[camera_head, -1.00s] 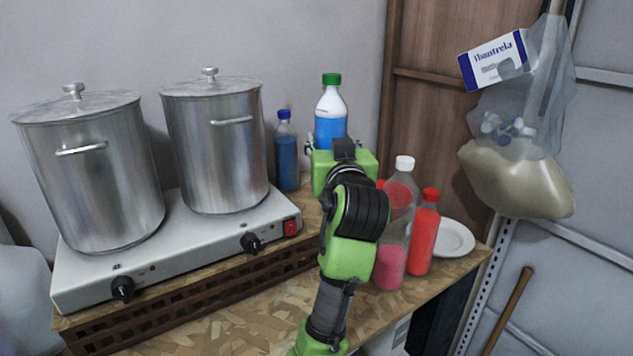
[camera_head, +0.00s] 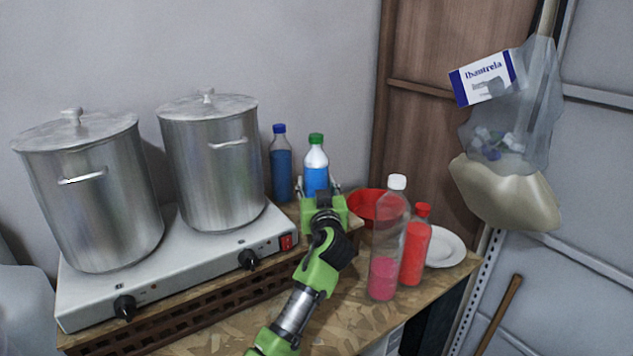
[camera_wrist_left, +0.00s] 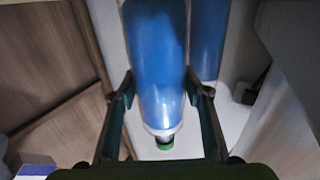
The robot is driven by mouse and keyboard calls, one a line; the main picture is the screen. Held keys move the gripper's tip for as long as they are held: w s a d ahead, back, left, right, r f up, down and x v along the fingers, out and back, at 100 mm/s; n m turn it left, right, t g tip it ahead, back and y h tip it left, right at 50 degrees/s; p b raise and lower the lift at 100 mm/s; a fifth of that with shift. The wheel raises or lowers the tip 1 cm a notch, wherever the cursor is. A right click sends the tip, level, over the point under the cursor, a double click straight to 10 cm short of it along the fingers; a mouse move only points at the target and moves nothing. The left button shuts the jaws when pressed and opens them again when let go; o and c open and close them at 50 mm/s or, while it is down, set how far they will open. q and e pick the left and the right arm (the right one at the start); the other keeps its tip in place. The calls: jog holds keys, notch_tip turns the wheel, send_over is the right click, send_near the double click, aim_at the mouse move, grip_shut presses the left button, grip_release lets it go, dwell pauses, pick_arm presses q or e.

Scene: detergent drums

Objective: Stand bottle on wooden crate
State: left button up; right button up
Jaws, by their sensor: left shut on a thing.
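The bottle (camera_head: 316,172) with blue liquid, a white shoulder and a green cap is upright in my left gripper (camera_head: 321,190). The gripper is shut on its lower part, one finger on each side. In the left wrist view the same bottle (camera_wrist_left: 158,60) fills the middle between the fingers (camera_wrist_left: 160,90). The wooden crate (camera_head: 185,316) is the brown slatted box on the table under the hot plate. The bottle is over the crate's back right end; its base is hidden by the gripper, so contact cannot be told. My right gripper is not in view.
A blue-capped bottle (camera_head: 281,175) stands close left of the held one. A hot plate (camera_head: 190,268) carries two steel pots (camera_head: 210,165). On the right are a red bowl (camera_head: 362,204), a clear bottle with pink liquid (camera_head: 384,270), a red bottle (camera_head: 414,255) and a white plate (camera_head: 448,250).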

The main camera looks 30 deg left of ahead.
pick_arm(q)
jog(key=shift+f, duration=0.1)
jog(key=o, duration=1)
jog(key=shift+f, duration=0.2)
jog(key=shift+c, duration=0.2)
jog(key=o, duration=0.4)
jog(key=shift+s+r, duration=0.1)
jog(key=shift+d, duration=0.15)
jog(key=b+v, duration=0.3)
jog(key=v, duration=0.9)
jog(key=shift+b, duration=0.3)
